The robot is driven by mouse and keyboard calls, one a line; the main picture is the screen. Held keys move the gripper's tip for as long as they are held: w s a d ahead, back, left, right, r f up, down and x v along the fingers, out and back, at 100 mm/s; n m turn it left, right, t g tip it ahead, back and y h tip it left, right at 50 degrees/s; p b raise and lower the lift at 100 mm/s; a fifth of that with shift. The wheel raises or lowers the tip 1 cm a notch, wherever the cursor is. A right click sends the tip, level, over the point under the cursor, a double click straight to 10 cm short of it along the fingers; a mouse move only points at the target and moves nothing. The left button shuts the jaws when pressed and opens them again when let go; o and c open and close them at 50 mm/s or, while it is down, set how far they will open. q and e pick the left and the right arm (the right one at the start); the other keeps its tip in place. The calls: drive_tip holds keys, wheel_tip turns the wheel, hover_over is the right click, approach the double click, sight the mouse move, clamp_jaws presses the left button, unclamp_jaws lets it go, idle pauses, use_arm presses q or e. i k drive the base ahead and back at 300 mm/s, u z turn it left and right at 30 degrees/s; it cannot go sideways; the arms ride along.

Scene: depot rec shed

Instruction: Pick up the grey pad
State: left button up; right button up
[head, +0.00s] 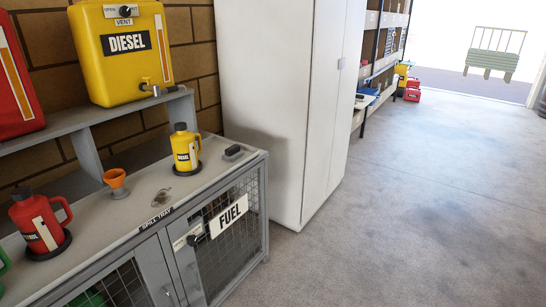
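A small dark grey block-like item (233,152) lies on top of the grey fuel bench (215,172), near its right end and to the right of the yellow diesel can (186,150). It may be the grey pad, but it is too small to tell for sure. A flat, greyish-brown item or stain (161,198) is on the bench top, left of the can; I cannot tell what it is. Neither of my grippers is in view.
A red can (38,228) and an orange funnel (117,184) stand on the bench's left. A yellow diesel tank (122,52) sits on the raised shelf behind. A tall white cabinet (285,110) stands right of the bench. The concrete floor (420,210) at right is clear.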

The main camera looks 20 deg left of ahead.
sight(233, 152)
drive_tip(key=z, duration=0.35)
drive_tip(key=i, duration=1.95)
drive_tip(key=u, duration=0.6)
drive_tip(key=i, duration=1.45)
drive_tip(key=u, duration=1.6)
drive_tip(key=i, duration=0.45)
drive_tip(key=u, duration=0.35)
